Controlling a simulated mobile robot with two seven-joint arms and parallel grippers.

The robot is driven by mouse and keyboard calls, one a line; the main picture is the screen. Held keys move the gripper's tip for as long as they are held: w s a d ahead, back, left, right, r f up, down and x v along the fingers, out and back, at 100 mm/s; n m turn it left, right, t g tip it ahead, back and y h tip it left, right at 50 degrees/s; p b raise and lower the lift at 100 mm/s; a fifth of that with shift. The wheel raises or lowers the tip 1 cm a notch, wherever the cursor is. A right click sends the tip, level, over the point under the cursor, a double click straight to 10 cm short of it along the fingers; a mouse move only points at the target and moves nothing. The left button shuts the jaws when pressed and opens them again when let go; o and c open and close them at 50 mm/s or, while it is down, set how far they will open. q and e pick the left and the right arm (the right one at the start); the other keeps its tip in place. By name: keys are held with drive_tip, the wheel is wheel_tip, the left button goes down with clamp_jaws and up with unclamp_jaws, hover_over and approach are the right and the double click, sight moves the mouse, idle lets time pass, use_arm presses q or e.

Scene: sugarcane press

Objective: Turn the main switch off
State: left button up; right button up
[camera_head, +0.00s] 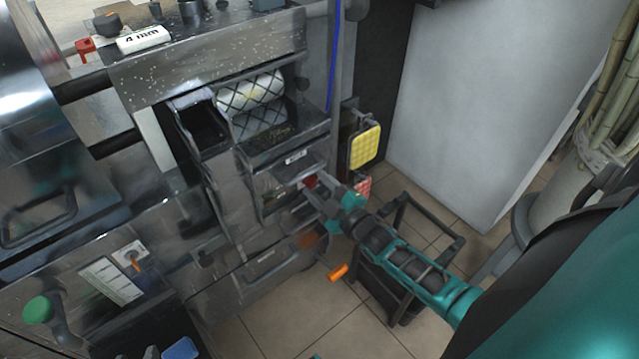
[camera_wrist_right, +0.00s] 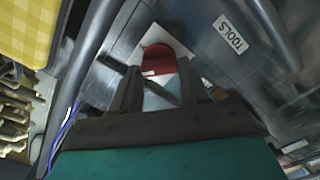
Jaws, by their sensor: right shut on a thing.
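A red rounded switch knob (camera_wrist_right: 158,62) on a pale square plate (camera_wrist_right: 178,42) shows in the right wrist view, mounted on the metal cabinet. In the head view the red knob (camera_head: 310,181) is a small patch at my right gripper's fingertips. My right gripper (camera_head: 314,194) reaches in from the right to the machine's front. In the wrist view its two dark fingers (camera_wrist_right: 156,86) stand on either side of the knob and are shut on it. The fingers hide part of the knob and plate.
A drawer labelled TOOLS (camera_wrist_right: 230,33) is beside the plate. A black frame stand (camera_head: 398,290) is on the floor below my right arm. A green knob (camera_head: 38,310) is at far left. Tiled floor (camera_head: 285,325) is clear in front.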

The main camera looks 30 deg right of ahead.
drive_tip(key=n, duration=0.4)
drive_tip(key=shift+f+n, duration=0.15)
drive_tip(key=shift+n, duration=0.15)
drive_tip(key=n, duration=0.3)
drive_tip(key=shift+b, duration=0.35)
drive_tip(key=shift+n, duration=0.3)
drive_tip(key=o, duration=1.1)
drive_tip(key=shift+c, duration=0.2)
drive_tip(key=shift+s, duration=0.1)
drive_tip(key=s+p, duration=0.1)
drive_tip(key=s, duration=1.1)
drive_tip(key=shift+s+d+p, duration=0.35)
drive_tip(key=shift+s+d, duration=0.05)
drive_tip(key=shift+d, duration=0.05)
